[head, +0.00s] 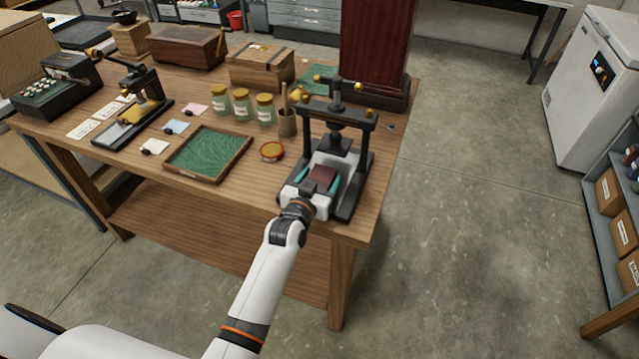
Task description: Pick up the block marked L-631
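A dark red-brown block (323,175) sits on the bed of the black press (357,165) at the right front corner of the wooden table. No marking such as L-631 can be read on it from here. My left gripper (317,181) reaches over the table's front edge to the press. The block's near lower part is hidden by the gripper. My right gripper is not in view.
The press's posts and screw stand close behind the gripper. A tall dark red cabinet (375,45) stands behind.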

